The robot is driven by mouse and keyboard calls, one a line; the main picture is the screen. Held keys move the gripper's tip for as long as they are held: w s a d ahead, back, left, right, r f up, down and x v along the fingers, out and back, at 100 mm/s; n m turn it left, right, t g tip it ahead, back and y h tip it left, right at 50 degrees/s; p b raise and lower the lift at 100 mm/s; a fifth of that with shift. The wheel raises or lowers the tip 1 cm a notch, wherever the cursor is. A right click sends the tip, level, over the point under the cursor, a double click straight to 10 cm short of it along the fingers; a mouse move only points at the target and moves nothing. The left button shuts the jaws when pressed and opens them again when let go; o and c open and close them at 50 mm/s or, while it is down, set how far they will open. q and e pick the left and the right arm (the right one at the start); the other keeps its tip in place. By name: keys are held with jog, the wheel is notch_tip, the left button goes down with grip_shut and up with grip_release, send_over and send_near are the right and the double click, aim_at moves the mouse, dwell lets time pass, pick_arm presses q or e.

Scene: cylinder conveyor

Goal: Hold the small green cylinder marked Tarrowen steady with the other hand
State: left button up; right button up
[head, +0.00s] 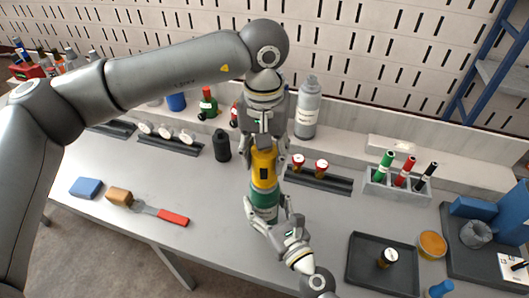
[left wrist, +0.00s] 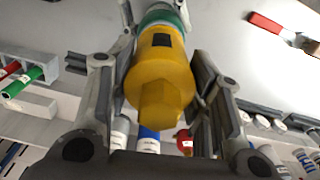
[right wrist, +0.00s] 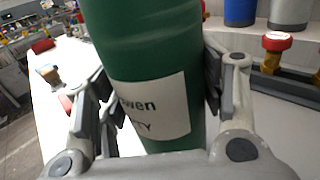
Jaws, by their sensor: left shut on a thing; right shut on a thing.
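The small green cylinder (head: 264,207) is held in the air over the table's front part, with its yellow cap (head: 264,168) upward. In the right wrist view the green body (right wrist: 140,45) carries a white label (right wrist: 155,107); only "wen" and "TY" are readable. My right gripper (head: 267,213) is shut around the green body from below. My left gripper (head: 264,148) is above and shut on the yellow cap, which shows in the left wrist view (left wrist: 160,75) between the fingers. The cylinder's lower end is hidden by my right gripper.
A marker holder (head: 400,188) and a rack with red-topped items (head: 318,182) stand behind. A grey bottle (head: 308,108) stands at the back.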

pick_arm(q)
jog(key=shift+m, duration=0.6)
jog(key=m, duration=0.6)
jog(key=o, duration=1.3)
jog(key=shift+c, duration=0.2)
jog(key=shift+r, duration=1.2)
jog(key=n, duration=0.4)
jog(key=shift+n, duration=1.1)
